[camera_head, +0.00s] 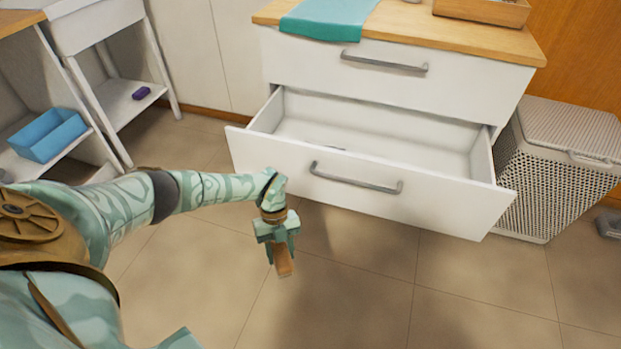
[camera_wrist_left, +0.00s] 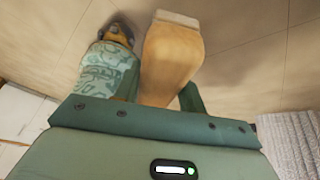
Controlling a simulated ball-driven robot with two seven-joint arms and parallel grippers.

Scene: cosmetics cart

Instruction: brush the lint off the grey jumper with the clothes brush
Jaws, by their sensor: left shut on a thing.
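My left gripper (camera_head: 277,240) is shut on a wooden clothes brush (camera_head: 284,262) and points down in front of the open drawer. The brush hangs below the fingers, clear of the floor. In the left wrist view the brush (camera_wrist_left: 172,62) shows as a light brown wooden body with a pale strip at its far end. The grey jumper is not seen in either view. My right gripper is not in view.
A white drawer (camera_head: 252,148) stands pulled out, with a small dark thing inside. A teal cloth (camera_head: 325,18) lies on the wooden top. A lidded wicker hamper (camera_head: 555,185) stands right; a blue bin (camera_head: 47,140) and a purple item (camera_head: 141,93) sit on shelves left.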

